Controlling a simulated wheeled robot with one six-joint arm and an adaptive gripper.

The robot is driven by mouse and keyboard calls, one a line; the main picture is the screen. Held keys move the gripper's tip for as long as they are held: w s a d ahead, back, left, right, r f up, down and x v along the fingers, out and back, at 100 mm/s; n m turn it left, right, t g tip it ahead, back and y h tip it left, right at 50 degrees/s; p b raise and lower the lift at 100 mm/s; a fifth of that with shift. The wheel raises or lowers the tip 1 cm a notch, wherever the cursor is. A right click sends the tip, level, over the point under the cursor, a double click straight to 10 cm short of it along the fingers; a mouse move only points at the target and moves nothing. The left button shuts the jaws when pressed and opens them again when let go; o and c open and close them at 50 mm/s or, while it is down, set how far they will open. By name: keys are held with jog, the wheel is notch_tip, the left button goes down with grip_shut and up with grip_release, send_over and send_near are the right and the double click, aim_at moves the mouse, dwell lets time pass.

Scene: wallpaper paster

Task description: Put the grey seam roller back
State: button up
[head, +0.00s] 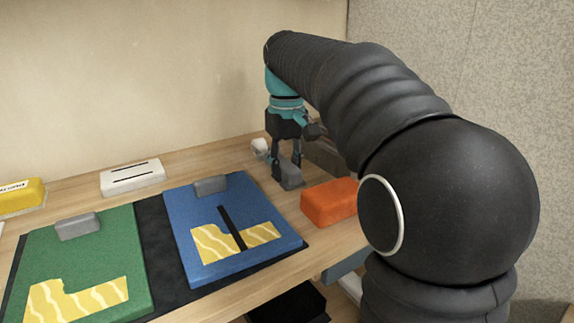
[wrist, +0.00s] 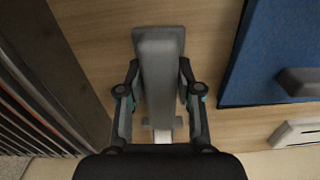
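The grey seam roller (head: 290,174) is at the back of the wooden table, right of the blue board. Its grey handle (wrist: 160,65) runs between my fingers in the wrist view, and its white roller end (head: 260,148) shows to the left of my gripper. My gripper (head: 285,160) points down at the roller. In the wrist view my gripper (wrist: 160,80) has one finger on each side of the handle, and both tips seem to touch it. I cannot tell whether the roller rests on the table or is slightly raised.
A dark grey holder (head: 326,157) stands close right of my gripper. An orange block (head: 330,202) lies in front. The blue board (head: 190,222) and green board (head: 120,250) carry patterned yellow pieces. A white slotted block (head: 132,178) and a yellow block (head: 20,196) lie behind them.

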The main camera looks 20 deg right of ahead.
aim_at(289, 161)
jog(key=o, duration=0.4)
jog(key=shift+f, duration=0.1)
jog(key=shift+b, duration=0.3)
jog(key=r+p, duration=0.1)
jog(key=r, duration=0.3)
jog(key=r+p, duration=0.1)
jog(key=r, duration=0.4)
jog(key=r+p, duration=0.2)
jog(key=r, duration=0.3)
jog(key=shift+w+d, duration=0.35)
